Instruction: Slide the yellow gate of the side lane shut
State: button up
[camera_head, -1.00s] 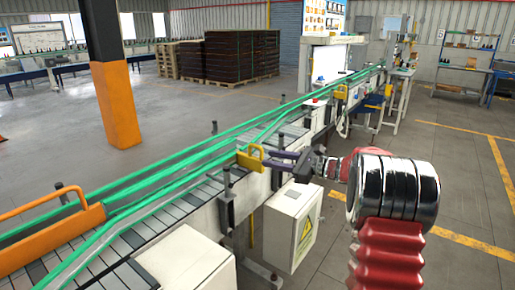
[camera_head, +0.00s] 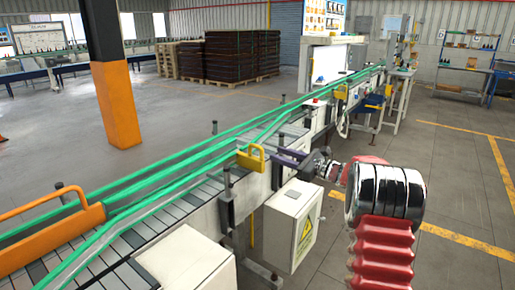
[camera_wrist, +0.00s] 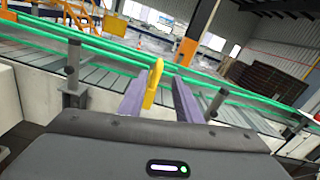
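The yellow gate (camera_head: 251,158) stands at the near side of the conveyor, by the green guide rail, in the head view. It has an upright yellow handle. My gripper (camera_head: 288,157) is just to the right of the gate, with its purple fingers pointing at it and a small gap between. In the wrist view the gate's yellow handle (camera_wrist: 153,83) shows edge-on between the two spread fingers of my gripper (camera_wrist: 158,84), beyond or at their tips. The fingers are open and hold nothing. How far the gate reaches across the lane is hard to tell.
The conveyor (camera_head: 190,188) with green rails runs diagonally to the back right. An orange guard (camera_head: 55,238) sits at its left end. A white electrical box (camera_head: 292,222) hangs below my gripper. Dark posts line the near edge. The floor at right is free.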

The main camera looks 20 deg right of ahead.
aim_at(257, 146)
jog(key=x, duration=1.1)
jog(key=shift+w+a, duration=0.15)
jog(key=shift+w, duration=0.1)
jog(key=shift+c, duration=0.2)
jog(key=shift+r, duration=0.1)
grip_shut()
